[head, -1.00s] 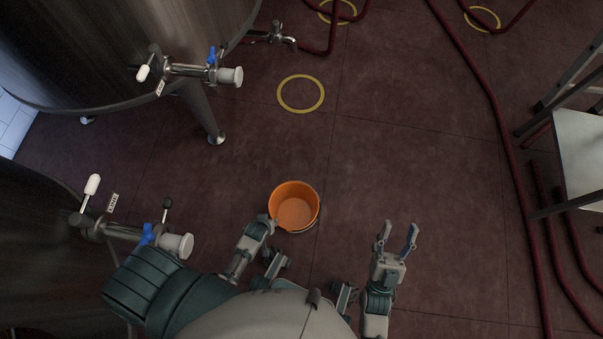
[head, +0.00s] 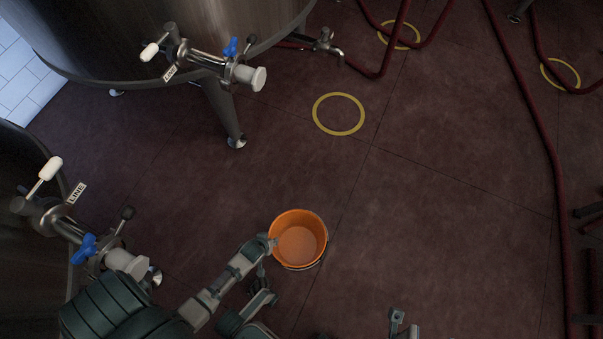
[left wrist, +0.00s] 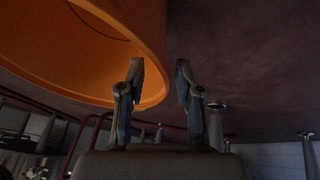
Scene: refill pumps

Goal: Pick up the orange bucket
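The orange bucket (head: 298,243) stands upright on the dark red floor in the head view and looks empty. My left gripper (head: 270,244) is at its left rim. In the left wrist view, the bucket (left wrist: 90,45) fills the upper left. The fingers of my left gripper (left wrist: 158,95) are apart there. One finger overlaps the bucket and the other is just outside its edge; I cannot tell whether either touches. My right gripper (head: 404,325) is at the bottom edge of the head view, partly cut off, fingers apart and empty, away from the bucket.
Large steel tanks (head: 130,35) with valves (head: 215,65) stand at the left. A tank leg (head: 223,112) reaches the floor behind the bucket. Red hoses (head: 540,120) run along the right. A yellow ring (head: 338,114) marks the floor. Floor right of the bucket is clear.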

